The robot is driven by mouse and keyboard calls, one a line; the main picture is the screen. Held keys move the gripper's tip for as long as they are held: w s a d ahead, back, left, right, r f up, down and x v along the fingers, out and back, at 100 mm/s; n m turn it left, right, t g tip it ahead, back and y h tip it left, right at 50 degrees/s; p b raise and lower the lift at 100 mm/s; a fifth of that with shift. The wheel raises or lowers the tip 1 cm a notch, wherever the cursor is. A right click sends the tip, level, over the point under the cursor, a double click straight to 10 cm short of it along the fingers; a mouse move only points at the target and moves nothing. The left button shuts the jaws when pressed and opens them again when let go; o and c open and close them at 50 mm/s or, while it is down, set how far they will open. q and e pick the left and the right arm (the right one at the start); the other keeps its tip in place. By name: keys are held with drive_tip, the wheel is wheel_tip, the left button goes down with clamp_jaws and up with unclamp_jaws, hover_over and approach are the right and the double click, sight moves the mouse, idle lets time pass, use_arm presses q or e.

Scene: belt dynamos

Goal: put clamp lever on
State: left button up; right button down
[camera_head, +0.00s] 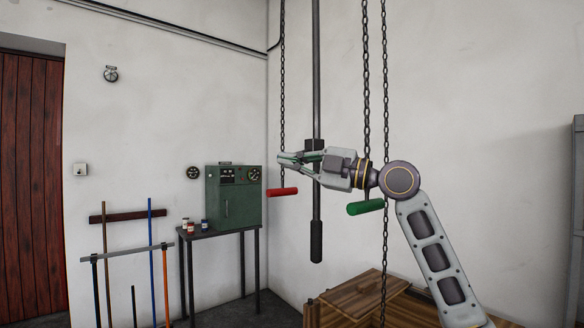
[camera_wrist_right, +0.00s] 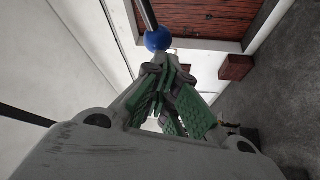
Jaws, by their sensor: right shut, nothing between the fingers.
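My right gripper (camera_head: 283,159) points left in the head view, in front of the long grey hanging rod. Its fingers are shut and empty; the fingertips also meet in the right wrist view (camera_wrist_right: 163,68). A blue ball (camera_wrist_right: 158,39) on a thin rod shows just past the fingertips in the right wrist view; I cannot tell whether they touch. I do not find this ball in the head view. The hanging rod has a black grip (camera_head: 316,242) at its lower end. I cannot tell which of these is the clamp lever. My left gripper is out of view.
A red handle (camera_head: 283,191) and a green handle (camera_head: 365,207) hang on chains beside my right gripper. A green control box (camera_head: 234,197) stands on a dark table (camera_head: 222,232) against the wall. A wooden crate (camera_head: 352,293) is below.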

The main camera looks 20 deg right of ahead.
wheel_tip(320, 180, up, 9)
idle(0.8)
drive_tip(key=shift+w, duration=0.1)
